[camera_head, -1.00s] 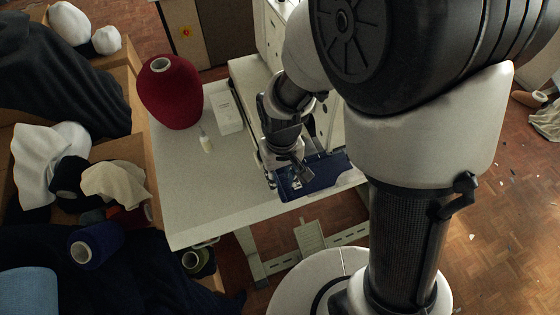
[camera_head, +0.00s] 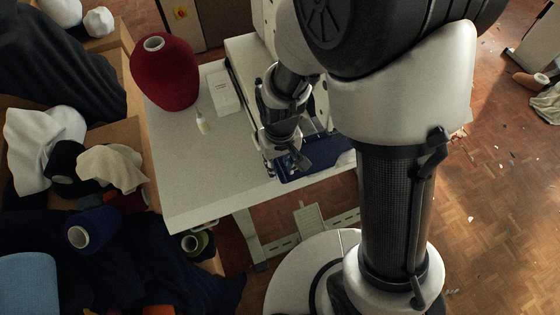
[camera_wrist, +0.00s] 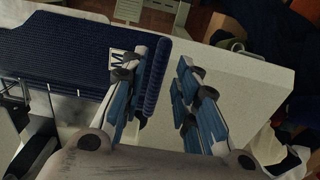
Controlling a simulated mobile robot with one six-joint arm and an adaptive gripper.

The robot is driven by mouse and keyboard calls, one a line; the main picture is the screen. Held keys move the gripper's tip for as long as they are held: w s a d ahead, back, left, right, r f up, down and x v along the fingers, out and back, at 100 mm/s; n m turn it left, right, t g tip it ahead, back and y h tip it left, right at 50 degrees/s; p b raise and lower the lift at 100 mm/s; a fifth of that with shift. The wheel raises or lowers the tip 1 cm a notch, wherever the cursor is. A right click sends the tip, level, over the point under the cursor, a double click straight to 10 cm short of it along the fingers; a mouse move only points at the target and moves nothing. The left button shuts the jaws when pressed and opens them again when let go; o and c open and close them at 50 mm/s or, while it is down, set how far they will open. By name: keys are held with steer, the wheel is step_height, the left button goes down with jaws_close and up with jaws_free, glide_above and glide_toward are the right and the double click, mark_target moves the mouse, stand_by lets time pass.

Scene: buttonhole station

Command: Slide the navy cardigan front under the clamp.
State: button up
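The navy cardigan front (camera_head: 325,163) lies flat at the right front of the table, under and beside my gripper (camera_head: 297,163). In the wrist view the knitted navy panel (camera_wrist: 70,45) spreads to the left, with a small white size tag and a thick ribbed edge. My gripper (camera_wrist: 165,95) is open, its two blue-padded fingers well apart. The ribbed edge shows in the gap, close beside the left finger; whether they touch I cannot tell. Metal machine parts (camera_wrist: 12,90) show at the left edge of the wrist view. The clamp itself I cannot make out clearly.
A dark red yarn cone (camera_head: 165,78), a small bottle (camera_head: 202,124) and a white box (camera_head: 224,92) stand on the table (camera_head: 205,185). Bins of garments and yarn crowd the left. The table's front left is clear.

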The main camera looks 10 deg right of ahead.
steer(key=shift+f+b, duration=0.75)
steer(key=shift+f, duration=0.2)
stand_by(0.8)
jaws_close()
steer(key=shift+r, duration=0.2)
stand_by(0.5)
steer(key=s+d, duration=0.1)
steer(key=s, duration=0.4)
steer(key=shift+s+d, duration=0.3)
steer(key=shift+s, duration=0.1)
stand_by(0.3)
stand_by(0.4)
